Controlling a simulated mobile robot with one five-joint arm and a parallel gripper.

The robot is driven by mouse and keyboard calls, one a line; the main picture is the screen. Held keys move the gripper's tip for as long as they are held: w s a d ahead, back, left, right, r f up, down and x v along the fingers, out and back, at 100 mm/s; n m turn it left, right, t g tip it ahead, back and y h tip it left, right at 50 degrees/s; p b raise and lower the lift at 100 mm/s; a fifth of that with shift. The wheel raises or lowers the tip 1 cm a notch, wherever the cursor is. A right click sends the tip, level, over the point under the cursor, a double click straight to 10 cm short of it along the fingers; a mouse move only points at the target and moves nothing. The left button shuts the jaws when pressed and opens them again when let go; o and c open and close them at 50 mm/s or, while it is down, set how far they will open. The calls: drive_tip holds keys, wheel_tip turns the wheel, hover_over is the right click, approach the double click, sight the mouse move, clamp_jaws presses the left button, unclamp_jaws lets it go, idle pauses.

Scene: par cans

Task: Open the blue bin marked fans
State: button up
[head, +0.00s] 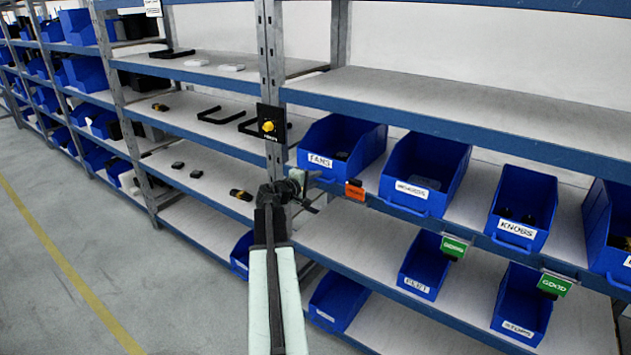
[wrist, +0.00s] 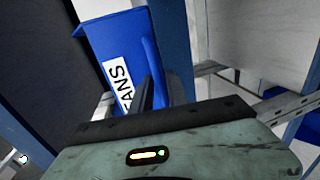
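The blue bin marked FANS (head: 345,138) stands on the shelf in the head view, its white label facing front and a few dark things inside. It also shows close up in the wrist view (wrist: 105,45), where the label runs sideways. My gripper (head: 303,180) is at the lower front left of this bin. In the wrist view its two dark fingers (wrist: 160,92) are a little apart, and a blue strip, seemingly the bin's handle (wrist: 153,65), shows between them. I cannot tell whether the fingers touch it. The bin sits level on the shelf.
An orange tag (head: 355,190) hangs on the shelf edge right of my gripper. A grey upright post (head: 272,90) with a black panel and yellow knob (head: 268,126) stands just left. More blue bins, one marked KNOBS (head: 523,208), stand to the right. Floor is clear at left.

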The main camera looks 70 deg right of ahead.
drive_tip(key=shift+d, duration=0.1)
clamp_jaws()
idle(1.0)
